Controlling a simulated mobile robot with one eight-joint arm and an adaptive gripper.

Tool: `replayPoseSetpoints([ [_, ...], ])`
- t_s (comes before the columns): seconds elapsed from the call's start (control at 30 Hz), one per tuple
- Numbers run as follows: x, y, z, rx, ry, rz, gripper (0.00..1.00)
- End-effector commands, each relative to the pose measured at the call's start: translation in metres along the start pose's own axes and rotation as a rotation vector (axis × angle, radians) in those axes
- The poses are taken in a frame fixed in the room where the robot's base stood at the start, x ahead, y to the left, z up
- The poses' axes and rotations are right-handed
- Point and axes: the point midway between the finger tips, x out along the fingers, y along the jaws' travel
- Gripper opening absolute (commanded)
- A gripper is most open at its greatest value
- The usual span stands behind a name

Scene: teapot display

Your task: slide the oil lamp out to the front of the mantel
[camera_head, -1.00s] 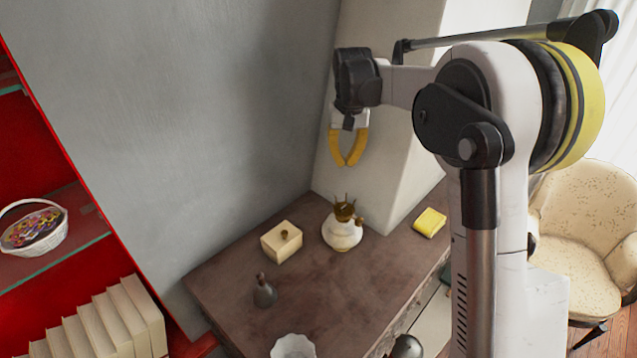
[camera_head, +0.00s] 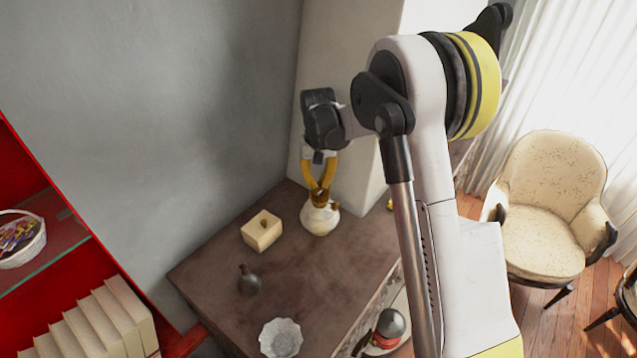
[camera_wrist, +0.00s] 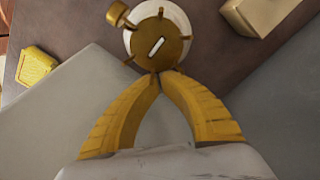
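The oil lamp, with a round white body (camera_head: 320,220) and a pronged brass top, stands upright at the back of the brown mantel (camera_head: 215,300), near the wall corner. The wrist view shows the lamp's brass top (camera_wrist: 160,42) from above, hiding most of the white body. My gripper (camera_head: 318,188) points down with its yellow fingertips together. It is at the lamp's brass top. In the wrist view, the tips (camera_wrist: 167,73) overlap the edge of the top on its wall side; I cannot tell whether they touch it. I see nothing held between the fingers.
A cream box (camera_head: 262,231) stands left of the lamp. A yellow block (camera_wrist: 35,66) lies on its other side. A dark small-necked vessel (camera_head: 249,281) and a white fluted bowl (camera_head: 281,338) stand nearer the front.

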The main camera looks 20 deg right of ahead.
Motion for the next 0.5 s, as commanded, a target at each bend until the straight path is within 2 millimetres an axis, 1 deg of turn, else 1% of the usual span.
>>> replayPoseSetpoints([
  [0.1,-0.0001,-0.0001,0.0056,0.0,0.0,0.0,0.0],
  [0.43,0.0003,-0.0001,0.0069,0.0,0.0,0.0,0.0],
  [0.5,0.0006,-0.0001,0.0098,0.0,0.0,0.0,0.0],
])
